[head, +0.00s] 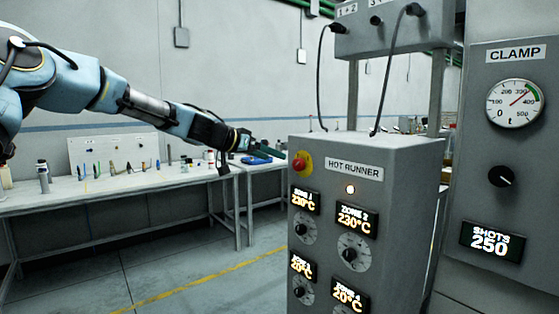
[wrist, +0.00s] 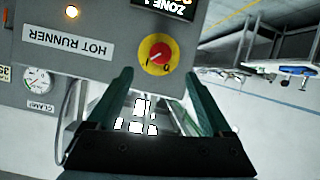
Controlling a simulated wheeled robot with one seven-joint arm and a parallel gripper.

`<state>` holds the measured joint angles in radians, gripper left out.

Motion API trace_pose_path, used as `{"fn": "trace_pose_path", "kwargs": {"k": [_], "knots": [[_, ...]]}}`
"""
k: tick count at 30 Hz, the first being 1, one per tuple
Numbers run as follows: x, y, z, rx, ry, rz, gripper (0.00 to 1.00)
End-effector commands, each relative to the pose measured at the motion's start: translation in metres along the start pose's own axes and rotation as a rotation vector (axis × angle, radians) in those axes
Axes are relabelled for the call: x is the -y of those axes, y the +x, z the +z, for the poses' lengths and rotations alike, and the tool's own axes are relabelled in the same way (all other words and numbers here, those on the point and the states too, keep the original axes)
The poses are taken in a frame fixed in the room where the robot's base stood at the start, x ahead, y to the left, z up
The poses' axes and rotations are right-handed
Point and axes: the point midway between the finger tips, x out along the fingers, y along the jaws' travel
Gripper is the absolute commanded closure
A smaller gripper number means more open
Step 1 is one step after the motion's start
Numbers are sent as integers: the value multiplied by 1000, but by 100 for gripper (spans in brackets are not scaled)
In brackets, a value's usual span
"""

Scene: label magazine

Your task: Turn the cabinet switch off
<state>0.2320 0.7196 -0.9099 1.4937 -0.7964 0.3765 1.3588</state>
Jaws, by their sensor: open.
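The cabinet switch (head: 302,163) is a red knob on a round yellow plate at the upper left of the grey HOT RUNNER cabinet (head: 400,165). In the wrist view, where the picture is upside down, the switch (wrist: 158,53) is just beyond the fingertips. A short pale mark shows on the knob, with small characters on the plate; its exact setting is hard to read. My gripper (head: 278,152) is open and empty, apart from the knob, to its left in the head view. In the wrist view my gripper (wrist: 160,80) has its green fingers spread wider than the knob.
A lit lamp (head: 350,189) and several zone displays and dials sit on the cabinet front. A CLAMP panel (head: 515,155) stands to the right. Behind is a white workbench (head: 115,187) with tools and a blue item (head: 257,160). The floor left of the cabinet is clear.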

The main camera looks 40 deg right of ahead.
Motion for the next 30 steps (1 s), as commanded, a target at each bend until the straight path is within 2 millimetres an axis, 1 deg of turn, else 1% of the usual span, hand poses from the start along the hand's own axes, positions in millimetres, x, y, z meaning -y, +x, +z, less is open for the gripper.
{"fn": "trace_pose_path", "kwargs": {"k": [2,5,15,18,21,24,30], "knots": [[-1,5,-6,-12,3,6,16],[-3,16,-7,-10,4,9,16],[-3,77,-8,-7,3,6,16],[-2,91,-8,-8,2,5,16],[-2,101,-6,-8,4,4,16],[-1,106,-5,-8,5,4,16],[-1,108,-4,-8,5,3,16]]}}
